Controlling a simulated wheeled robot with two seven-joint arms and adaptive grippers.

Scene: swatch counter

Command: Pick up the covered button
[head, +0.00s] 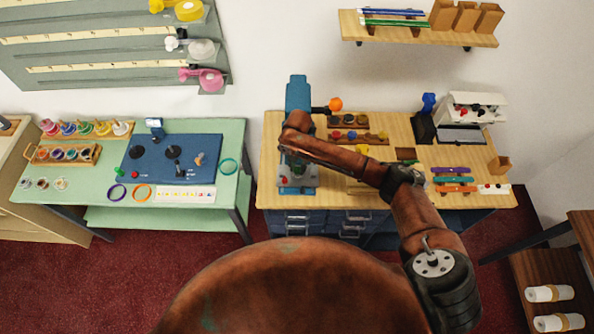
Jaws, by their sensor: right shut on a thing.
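My right arm reaches over the wooden counter to the blue press (297,92) with the orange knob (335,104). A small red spot (284,181) shows on the left of the base. I cannot tell whether the held thing is clear of the base. My left gripper is not in view.
On the wooden counter (470,160), wooden trays of buttons (358,136) stand right of the press, with coloured strips (452,179) farther right. A black-and-white machine (465,125) stands at the back right. A green table (225,185) is to the left, across a gap.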

